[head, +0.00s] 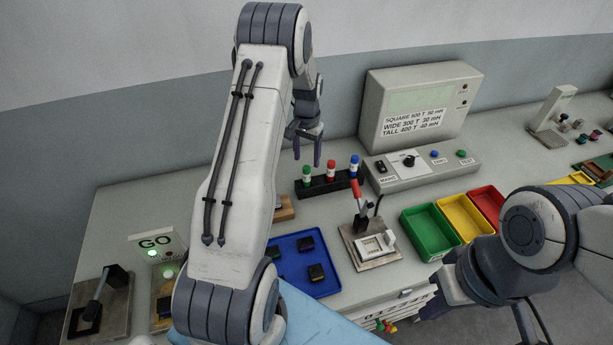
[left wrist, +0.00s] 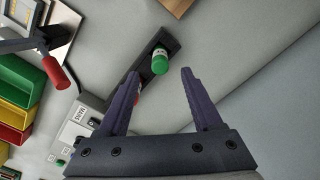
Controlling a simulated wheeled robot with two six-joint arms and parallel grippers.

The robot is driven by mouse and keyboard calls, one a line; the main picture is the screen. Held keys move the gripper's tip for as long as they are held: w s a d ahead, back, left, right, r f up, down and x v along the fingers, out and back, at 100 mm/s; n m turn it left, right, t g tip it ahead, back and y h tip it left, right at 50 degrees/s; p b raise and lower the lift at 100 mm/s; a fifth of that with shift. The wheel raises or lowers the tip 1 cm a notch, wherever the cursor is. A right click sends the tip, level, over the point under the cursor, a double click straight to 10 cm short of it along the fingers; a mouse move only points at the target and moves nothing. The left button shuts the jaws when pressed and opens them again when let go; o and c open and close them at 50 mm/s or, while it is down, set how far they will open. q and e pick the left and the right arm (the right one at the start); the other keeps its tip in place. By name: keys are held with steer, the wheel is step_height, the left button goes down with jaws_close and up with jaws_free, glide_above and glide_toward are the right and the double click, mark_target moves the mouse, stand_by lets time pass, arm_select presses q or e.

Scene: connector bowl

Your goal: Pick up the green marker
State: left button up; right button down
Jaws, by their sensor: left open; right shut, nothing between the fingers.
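The green marker (head: 306,175) stands upright in a dark holder (head: 322,189), left of the red marker (head: 331,170) and the blue marker (head: 354,165). My left gripper (head: 307,163) is open above and close to the green marker; the fingers point down. In the left wrist view the green marker (left wrist: 160,61) shows beyond and between the fingertips of my left gripper (left wrist: 160,75), with nothing held. The red marker is partly hidden behind a finger there. My right gripper (head: 432,308) is low at the bench's front edge, partly hidden by its own arm.
A grey meter box (head: 420,100) and its control panel (head: 425,170) stand right of the holder. A red-handled lever press (head: 368,245) is in front. A blue tray (head: 290,255) and green, yellow and red bins (head: 432,234) also lie on the bench.

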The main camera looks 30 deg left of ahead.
mark_target(306, 167)
arm_select(q)
steer(key=shift+f, duration=0.35)
step_height(306, 167, down, 5)
steer(key=p, duration=0.3)
steer(key=shift+r, duration=0.2)
steer(key=shift+f, duration=0.45)
jaws_close()
